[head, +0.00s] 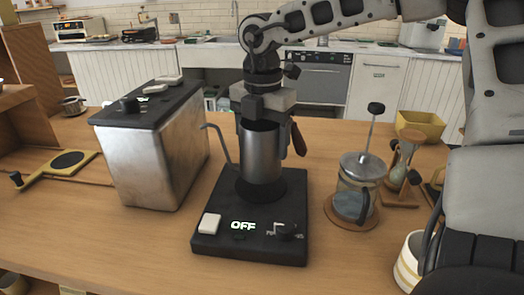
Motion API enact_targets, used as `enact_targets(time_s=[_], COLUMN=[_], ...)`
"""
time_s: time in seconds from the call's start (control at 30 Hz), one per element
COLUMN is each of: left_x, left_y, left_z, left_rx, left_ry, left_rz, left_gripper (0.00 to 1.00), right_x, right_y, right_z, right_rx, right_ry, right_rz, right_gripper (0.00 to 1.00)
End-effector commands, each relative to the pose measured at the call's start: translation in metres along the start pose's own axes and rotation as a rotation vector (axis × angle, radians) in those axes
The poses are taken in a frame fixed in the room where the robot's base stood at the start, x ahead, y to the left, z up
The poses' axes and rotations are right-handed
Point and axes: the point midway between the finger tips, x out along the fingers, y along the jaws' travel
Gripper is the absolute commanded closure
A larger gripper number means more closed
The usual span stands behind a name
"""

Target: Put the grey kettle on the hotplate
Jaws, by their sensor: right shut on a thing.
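The grey kettle (262,158) is a metal pot with a thin gooseneck spout on its left and a brown handle (299,139) on its right. It is upright over the round dark plate of the black hotplate (250,250), whose display reads OFF. I cannot tell whether its base touches the plate. My right gripper (264,112) comes down from above and is shut on the kettle near its top; its fingertips are partly hidden. My left gripper is not in view.
A metal box machine (150,165) stands close on the left. A French press (355,190) stands on a round coaster to the right, with an hourglass-shaped brewer (403,158) and a yellow container (420,125) behind. A striped cup (408,262) is at the front right.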

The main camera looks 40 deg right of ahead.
Motion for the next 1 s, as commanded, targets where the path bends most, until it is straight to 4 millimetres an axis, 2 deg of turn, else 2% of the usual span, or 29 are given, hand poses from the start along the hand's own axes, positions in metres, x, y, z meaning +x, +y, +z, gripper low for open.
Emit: enact_targets(time_s=[0.2, 0.57, 0.6, 0.67, 0.7, 1.0], left_x=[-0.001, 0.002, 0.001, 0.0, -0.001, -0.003], left_y=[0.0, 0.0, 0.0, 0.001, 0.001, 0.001], left_z=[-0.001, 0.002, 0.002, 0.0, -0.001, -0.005], left_rx=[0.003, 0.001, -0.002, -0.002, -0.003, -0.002], left_ry=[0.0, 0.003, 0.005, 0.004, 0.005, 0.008], left_rz=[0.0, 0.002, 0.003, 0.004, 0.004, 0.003], left_gripper=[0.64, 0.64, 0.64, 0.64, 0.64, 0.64], right_x=[0.029, 0.035, 0.036, 0.035, 0.035, 0.032], right_y=[0.001, 0.001, 0.001, 0.001, 0.001, 0.001], right_z=[0.001, 0.001, 0.001, 0.001, 0.001, 0.001], right_rx=[-0.001, 0.0, 0.0, 0.0, 0.0, 0.0], right_ry=[0.002, 0.0, 0.001, 0.001, 0.001, 0.001], right_rz=[-0.002, 0.002, 0.0, -0.001, -0.001, -0.001], right_gripper=[0.66, 0.66, 0.25, 0.08, 0.06, 0.06])
